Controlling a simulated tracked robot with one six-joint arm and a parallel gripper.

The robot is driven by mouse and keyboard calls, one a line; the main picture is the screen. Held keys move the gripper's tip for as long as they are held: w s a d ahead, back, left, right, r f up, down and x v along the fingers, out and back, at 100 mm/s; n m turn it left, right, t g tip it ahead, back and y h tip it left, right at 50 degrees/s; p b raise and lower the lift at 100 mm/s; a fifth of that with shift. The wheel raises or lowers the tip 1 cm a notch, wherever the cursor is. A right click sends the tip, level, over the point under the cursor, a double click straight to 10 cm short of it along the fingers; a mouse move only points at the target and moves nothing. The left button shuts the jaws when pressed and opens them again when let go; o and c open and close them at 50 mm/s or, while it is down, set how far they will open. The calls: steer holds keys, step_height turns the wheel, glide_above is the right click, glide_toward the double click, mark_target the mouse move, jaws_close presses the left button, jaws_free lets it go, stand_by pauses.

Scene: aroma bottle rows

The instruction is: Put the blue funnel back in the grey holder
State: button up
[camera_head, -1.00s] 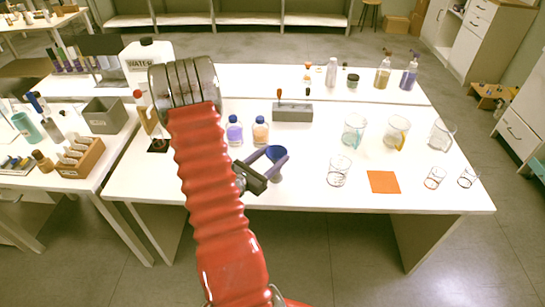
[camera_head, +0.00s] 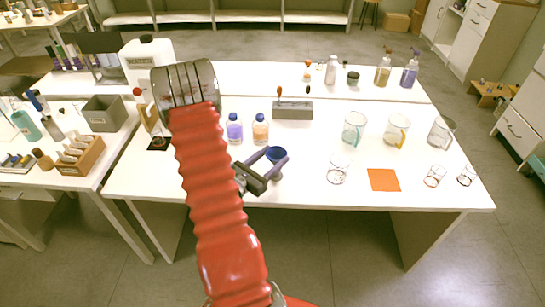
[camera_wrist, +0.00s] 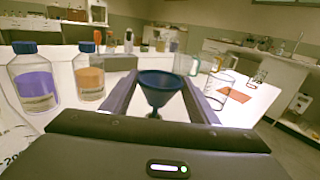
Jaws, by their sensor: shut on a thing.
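The blue funnel (camera_head: 277,155) is upright, wide end up, between the fingers of my gripper (camera_head: 265,165), which is shut on it. In the wrist view the funnel (camera_wrist: 160,88) shows between both fingers, its narrow stem pointing down. It is held above the white table, in front of the two capped bottles. The grey holder (camera_head: 293,111), a long low block, stands farther back on the table, beyond the funnel. A red-topped tool and a dark-topped one stand up at it. The holder (camera_wrist: 118,64) also shows behind the funnel, to the left, in the wrist view.
A purple-filled bottle (camera_head: 234,130) and an orange-filled bottle (camera_head: 260,130) stand just left of the holder's front. Glass beakers and jugs (camera_head: 354,128) stand to the right, around an orange mat (camera_head: 384,180). The table between funnel and holder looks clear.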

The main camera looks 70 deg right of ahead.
mark_target(273, 163)
steer(key=shift+f, duration=1.6)
steer(key=o, duration=1.1)
steer(key=v, duration=1.4)
steer(key=shift+f, duration=0.1)
stand_by(0.8)
